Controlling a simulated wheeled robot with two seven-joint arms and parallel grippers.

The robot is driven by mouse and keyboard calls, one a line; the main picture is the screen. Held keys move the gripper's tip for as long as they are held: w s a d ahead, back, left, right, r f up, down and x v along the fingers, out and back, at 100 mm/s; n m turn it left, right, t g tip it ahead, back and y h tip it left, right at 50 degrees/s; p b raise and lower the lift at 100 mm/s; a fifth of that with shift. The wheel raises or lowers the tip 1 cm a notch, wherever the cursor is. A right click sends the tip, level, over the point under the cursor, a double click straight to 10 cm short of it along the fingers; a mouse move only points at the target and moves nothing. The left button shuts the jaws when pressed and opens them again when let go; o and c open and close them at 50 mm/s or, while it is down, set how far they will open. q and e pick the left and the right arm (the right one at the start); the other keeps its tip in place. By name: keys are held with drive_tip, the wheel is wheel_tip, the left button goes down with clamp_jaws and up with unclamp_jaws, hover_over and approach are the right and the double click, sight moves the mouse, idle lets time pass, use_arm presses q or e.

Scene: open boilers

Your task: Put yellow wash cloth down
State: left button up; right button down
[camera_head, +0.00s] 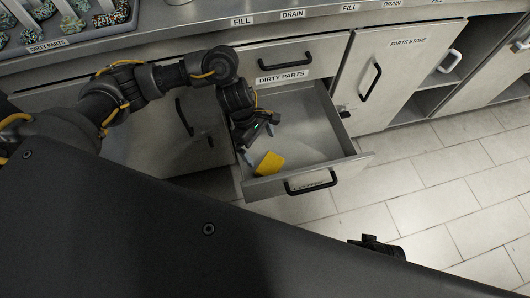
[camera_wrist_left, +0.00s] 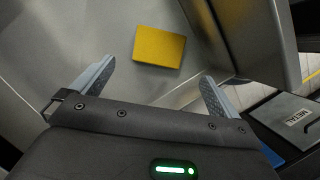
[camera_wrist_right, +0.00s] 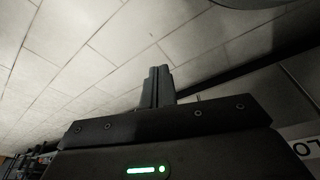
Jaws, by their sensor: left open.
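The yellow wash cloth (camera_head: 269,164) lies flat on the floor of the open drawer (camera_head: 300,125), near its front left corner. In the left wrist view the cloth (camera_wrist_left: 159,47) appears as a flat yellow rectangle just beyond my left fingertips. My left gripper (camera_head: 258,142) is over the drawer, pointing down toward the cloth. Its fingers (camera_wrist_left: 157,76) are spread wide with nothing between them, and the cloth is apart from both. My right gripper (camera_wrist_right: 159,71) has its fingers together with nothing visible between them, away from the drawer over the tiled floor.
The drawer front with a black handle (camera_head: 311,184) sticks out over the floor. A PARTS STORE cabinet door (camera_head: 390,70) stands to the right. A tray of parts (camera_head: 62,20) sits on the counter (camera_head: 205,22).

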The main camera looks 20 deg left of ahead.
use_arm(q)
drive_tip(key=shift+v, duration=1.45)
use_arm(e)
drive_tip(key=shift+f, duration=0.4)
